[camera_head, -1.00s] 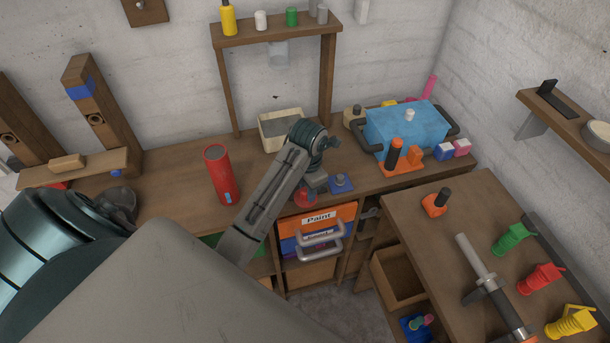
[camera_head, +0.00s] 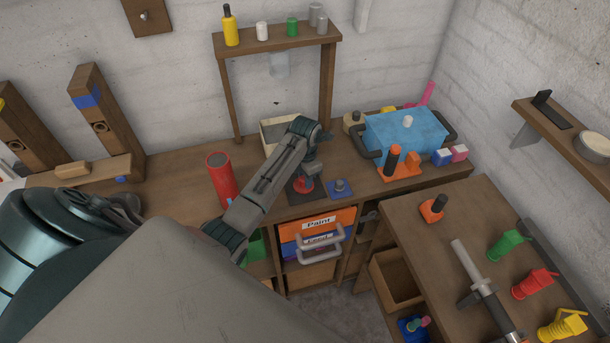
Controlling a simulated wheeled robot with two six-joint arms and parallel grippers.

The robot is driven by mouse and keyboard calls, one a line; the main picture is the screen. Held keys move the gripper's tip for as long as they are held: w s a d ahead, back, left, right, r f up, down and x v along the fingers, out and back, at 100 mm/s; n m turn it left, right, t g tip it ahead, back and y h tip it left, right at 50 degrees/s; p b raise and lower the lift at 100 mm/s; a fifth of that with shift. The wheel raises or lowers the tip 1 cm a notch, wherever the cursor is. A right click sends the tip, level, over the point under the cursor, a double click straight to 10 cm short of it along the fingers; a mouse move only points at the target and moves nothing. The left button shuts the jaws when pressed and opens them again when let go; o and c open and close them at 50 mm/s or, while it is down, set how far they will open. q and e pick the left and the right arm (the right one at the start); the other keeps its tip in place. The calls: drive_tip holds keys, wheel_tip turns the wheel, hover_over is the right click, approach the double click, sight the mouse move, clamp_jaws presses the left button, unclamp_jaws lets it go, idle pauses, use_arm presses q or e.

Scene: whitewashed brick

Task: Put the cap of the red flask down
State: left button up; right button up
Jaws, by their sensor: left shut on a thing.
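The red flask (camera_head: 221,178) stands upright and open-topped on the wooden workbench, left of my left forearm. Its red cap (camera_head: 302,185) is at the tip of my left gripper (camera_head: 305,178), over a dark square pad (camera_head: 293,196) near the bench's front edge. The left gripper points down and is shut on the cap. I cannot tell whether the cap touches the pad. My forearm hides part of the bench between flask and cap. My right gripper is not in view.
A blue pad with a grey knob (camera_head: 340,188) lies just right of the cap. A cream box (camera_head: 275,135) stands behind my arm. A blue toolbox (camera_head: 408,135) and orange holder (camera_head: 399,168) stand farther right. Drawers (camera_head: 318,225) sit below the front edge.

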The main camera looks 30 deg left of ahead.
use_arm(q)
drive_tip(key=o, duration=1)
drive_tip(key=shift+f, duration=0.15)
wheel_tip(320, 180, up, 7)
drive_tip(key=b, duration=0.3)
drive_tip(key=shift+w+f, duration=0.1)
drive_tip(key=shift+f, duration=0.05)
wheel_tip(320, 180, up, 6)
drive_tip(key=p, duration=0.3)
drive_tip(key=shift+f, duration=0.2)
